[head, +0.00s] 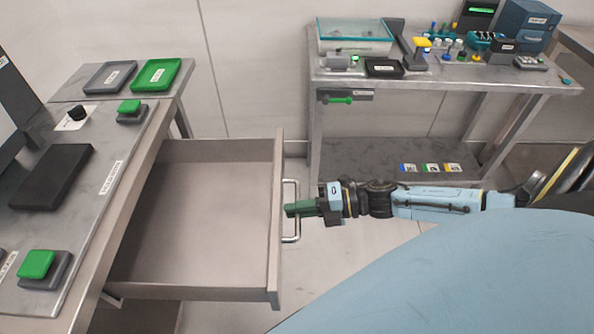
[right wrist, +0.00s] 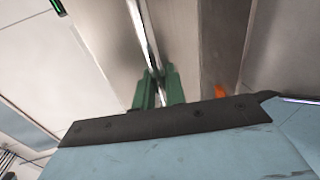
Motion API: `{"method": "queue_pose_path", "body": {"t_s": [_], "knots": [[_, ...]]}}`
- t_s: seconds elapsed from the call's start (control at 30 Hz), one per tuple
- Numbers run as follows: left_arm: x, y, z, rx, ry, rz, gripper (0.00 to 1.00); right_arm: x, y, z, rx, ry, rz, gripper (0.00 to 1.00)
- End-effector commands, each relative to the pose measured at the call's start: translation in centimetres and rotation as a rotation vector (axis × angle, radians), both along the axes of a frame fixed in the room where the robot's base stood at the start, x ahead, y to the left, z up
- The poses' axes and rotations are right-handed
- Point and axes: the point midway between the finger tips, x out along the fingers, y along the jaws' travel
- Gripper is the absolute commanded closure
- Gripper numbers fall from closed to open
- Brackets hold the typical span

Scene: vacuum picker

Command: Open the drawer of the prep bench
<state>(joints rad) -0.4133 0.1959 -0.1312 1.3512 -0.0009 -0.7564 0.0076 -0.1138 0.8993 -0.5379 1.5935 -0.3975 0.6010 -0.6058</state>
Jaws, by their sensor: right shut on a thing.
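The drawer (head: 200,220) of the prep bench (head: 120,190) stands pulled far out to the right, and its inside looks empty. Its front panel (head: 275,220) carries a metal bar handle (head: 296,236). My right gripper (head: 291,209) reaches in from the right, and its green fingers are shut on the handle. In the right wrist view the green fingers (right wrist: 158,85) close on the shiny handle bar (right wrist: 146,40) in front of the drawer panel. My left gripper is not in view.
The bench top holds a black pad (head: 52,177), green buttons (head: 36,264), a black knob (head: 77,113), a grey tray (head: 109,76) and a green tray (head: 156,74). A second bench (head: 440,75) with equipment stands at the back right. Floor right of the drawer shows clear.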

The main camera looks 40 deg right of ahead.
Motion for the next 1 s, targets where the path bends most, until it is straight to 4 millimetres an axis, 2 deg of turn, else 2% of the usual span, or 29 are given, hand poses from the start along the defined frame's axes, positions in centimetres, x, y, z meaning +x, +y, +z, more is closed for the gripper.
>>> {"method": "queue_pose_path", "body": {"t_s": [0.07, 0.57, 0.67, 1.0], "knots": [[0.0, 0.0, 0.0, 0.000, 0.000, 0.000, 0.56, 0.1, -0.1, 0.0, -0.001, -0.001, -0.002, 0.83], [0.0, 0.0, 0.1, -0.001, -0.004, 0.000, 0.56, -0.3, -0.5, 0.1, -0.001, 0.002, -0.002, 0.83], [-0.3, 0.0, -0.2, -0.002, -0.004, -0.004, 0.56, -1.1, -1.6, 0.4, -0.003, 0.004, -0.003, 0.83], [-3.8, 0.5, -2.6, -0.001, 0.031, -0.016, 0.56, -5.4, -7.6, 1.9, -0.004, 0.005, -0.004, 0.83]]}}
